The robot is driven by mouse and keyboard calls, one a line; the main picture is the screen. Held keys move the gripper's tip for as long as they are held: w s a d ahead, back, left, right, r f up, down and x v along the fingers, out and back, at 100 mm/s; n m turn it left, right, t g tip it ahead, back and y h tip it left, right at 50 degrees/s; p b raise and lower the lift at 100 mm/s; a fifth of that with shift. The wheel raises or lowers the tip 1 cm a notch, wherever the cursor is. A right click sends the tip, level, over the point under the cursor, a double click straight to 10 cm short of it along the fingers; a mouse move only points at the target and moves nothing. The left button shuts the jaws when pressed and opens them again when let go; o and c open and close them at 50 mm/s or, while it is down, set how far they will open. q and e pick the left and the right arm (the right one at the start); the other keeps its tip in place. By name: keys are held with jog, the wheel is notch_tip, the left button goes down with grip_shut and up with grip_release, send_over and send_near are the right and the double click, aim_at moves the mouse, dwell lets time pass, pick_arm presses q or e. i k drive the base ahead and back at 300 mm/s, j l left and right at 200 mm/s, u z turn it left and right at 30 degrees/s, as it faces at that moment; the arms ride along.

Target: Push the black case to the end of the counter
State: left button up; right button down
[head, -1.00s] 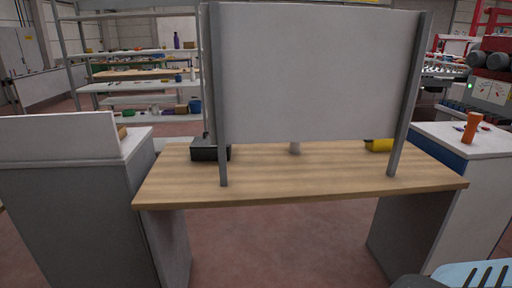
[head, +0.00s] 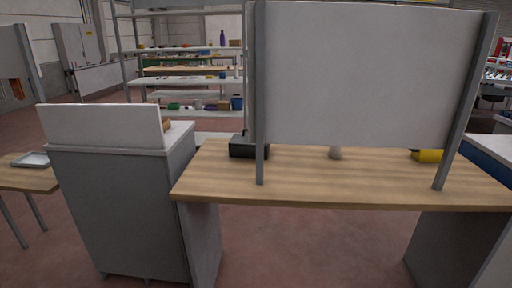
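The black case (head: 238,148) sits on the wooden counter (head: 330,188), near its back left corner. One upright post of the white panel (head: 362,75) stands in front of part of the case's right side. The counter's left end is just left of the case. Neither of my grippers is in the head view.
A grey cabinet (head: 125,205) with an upright white board stands against the counter's left end. Shelves (head: 185,80) stand behind. Red floor in front is open.

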aim_at(244, 152)
jog(key=i+j, duration=0.45)
jog(key=i, duration=0.15)
jog(key=i+j, duration=0.45)
jog(key=i, duration=0.2)
jog(key=z, duration=1.15)
